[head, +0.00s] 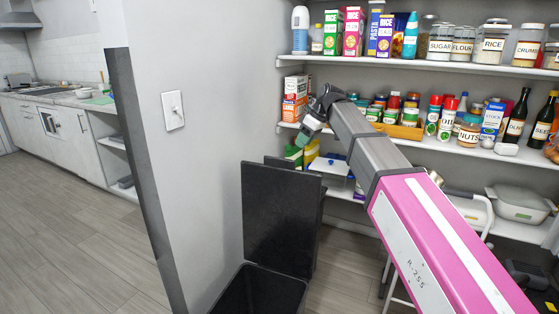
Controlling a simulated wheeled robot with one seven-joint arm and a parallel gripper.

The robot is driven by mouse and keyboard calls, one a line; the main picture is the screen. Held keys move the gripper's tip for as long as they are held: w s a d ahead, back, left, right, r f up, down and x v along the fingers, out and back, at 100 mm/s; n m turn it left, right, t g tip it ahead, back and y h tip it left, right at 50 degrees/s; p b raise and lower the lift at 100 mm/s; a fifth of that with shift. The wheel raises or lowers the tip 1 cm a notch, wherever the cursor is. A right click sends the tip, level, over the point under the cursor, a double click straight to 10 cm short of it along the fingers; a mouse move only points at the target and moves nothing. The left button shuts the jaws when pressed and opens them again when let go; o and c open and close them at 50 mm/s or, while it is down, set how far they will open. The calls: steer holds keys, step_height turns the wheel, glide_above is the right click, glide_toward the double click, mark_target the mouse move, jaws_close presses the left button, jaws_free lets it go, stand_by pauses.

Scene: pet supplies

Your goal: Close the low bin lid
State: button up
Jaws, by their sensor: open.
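The low bin (258,290) is a dark, open-topped bin at the bottom middle, partly cut off by the picture's lower edge. Its black lid (280,215) stands upright behind the opening, so the bin is open. My gripper (306,137) is above the lid's upper right part in the picture, small and dark, near the shelves. Its jaws are open and I see nothing between them. I cannot tell how far it is from the lid in depth. My pink and grey arm reaches in from the lower right.
Pantry shelves (420,69) with jars, boxes and bottles fill the back right. A grey wall with a switch (173,110) stands left of the bin. A white stool (397,290) is partly hidden behind my arm. The floor (70,240) at the left is clear.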

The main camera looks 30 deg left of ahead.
steer(key=n, duration=0.1)
glide_toward(279, 159)
steer(key=shift+t+h, duration=0.3)
steer(key=shift+h, duration=0.1)
steer(key=x, duration=1)
steer(key=shift+w+a, duration=0.1)
steer(key=shift+a, duration=0.3)
steer(key=shift+c, duration=0.3)
jaws_close()
